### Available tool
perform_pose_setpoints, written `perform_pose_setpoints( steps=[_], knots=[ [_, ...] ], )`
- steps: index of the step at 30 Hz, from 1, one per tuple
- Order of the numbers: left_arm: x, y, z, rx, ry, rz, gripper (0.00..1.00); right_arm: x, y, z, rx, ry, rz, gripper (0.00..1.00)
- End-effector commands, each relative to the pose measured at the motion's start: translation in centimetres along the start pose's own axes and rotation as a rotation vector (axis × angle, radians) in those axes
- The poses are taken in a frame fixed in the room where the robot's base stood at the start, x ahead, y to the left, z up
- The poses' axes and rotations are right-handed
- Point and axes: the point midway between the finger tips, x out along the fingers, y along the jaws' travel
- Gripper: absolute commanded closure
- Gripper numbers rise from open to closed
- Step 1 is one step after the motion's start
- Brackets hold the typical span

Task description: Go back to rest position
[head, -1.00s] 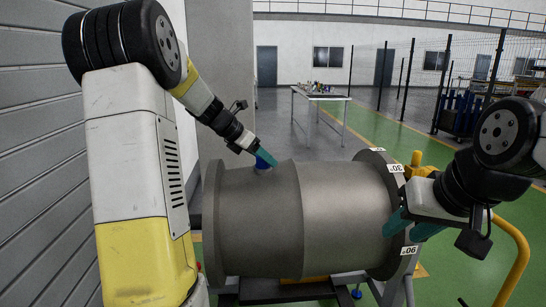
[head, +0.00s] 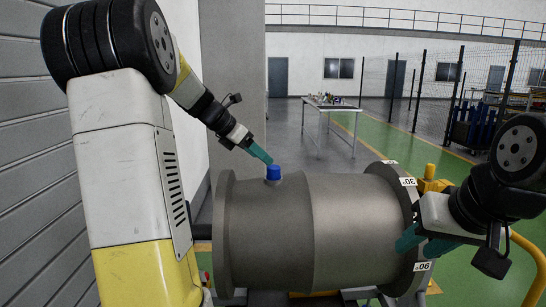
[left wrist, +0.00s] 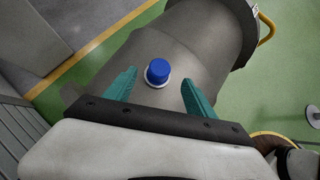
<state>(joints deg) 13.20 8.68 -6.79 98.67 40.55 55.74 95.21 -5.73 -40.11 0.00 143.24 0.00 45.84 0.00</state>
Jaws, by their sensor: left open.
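A large grey metal casing (head: 345,225) lies on its side, with a blue cap (head: 273,172) on a short port on top. The cap also shows in the left wrist view (left wrist: 159,71). My left gripper (head: 264,157) is open, with its teal fingers apart, above the cap and a little to its left. The cap stands upright on its port, visible between the fingers and apart from them in the wrist view. My right gripper (head: 422,241) has its teal fingers at the casing's right flange (head: 402,195), one to each side of the rim; whether they press on it is unclear.
A yellow rail (head: 526,262) curves beside the casing at right. A table with small items (head: 332,108) stands at the back. A mesh fence (head: 420,90) runs behind at right. A ribbed grey wall (head: 35,190) is close at left. Green floor is free between.

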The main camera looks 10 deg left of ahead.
Motion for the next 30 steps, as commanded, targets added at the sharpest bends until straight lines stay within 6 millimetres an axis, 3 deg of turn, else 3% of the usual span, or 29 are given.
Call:
perform_pose_setpoints(
  steps=[5, 8, 14, 18, 21, 25, 30],
  knots=[
    [-0.3, -0.8, 0.1, 0.047, 0.007, 0.0, 0.36, 0.0, 0.0, 0.0, 0.0, 0.0, 0.0, 0.64],
    [-1.2, -3.5, 0.1, 0.222, 0.031, -0.005, 0.36, 0.0, 0.0, 0.0, 0.0, 0.0, 0.0, 0.64],
    [-4.3, -13.2, -2.2, 0.94, 0.134, -0.035, 0.36, 0.0, 0.0, 0.0, 0.0, 0.0, 0.0, 0.64],
    [-6.2, -19.3, -5.7, 1.51, 0.217, -0.079, 0.36, 0.0, 0.0, 0.0, 0.0, 0.0, 0.0, 0.64],
    [-7.0, -22.6, -8.4, 1.881, 0.274, -0.118, 0.36, 0.0, 0.0, 0.0, 0.0, 0.0, 0.0, 0.64],
    [-7.6, -25.1, -11.3, 2.241, 0.336, -0.168, 0.36, 0.0, 0.0, 0.0, 0.0, 0.0, 0.0, 0.64],
    [-7.8, -26.4, -13.2, 2.469, 0.379, -0.21, 0.36, 0.0, 0.0, 0.0, 0.0, 0.0, 0.0, 0.64]
  ],
)
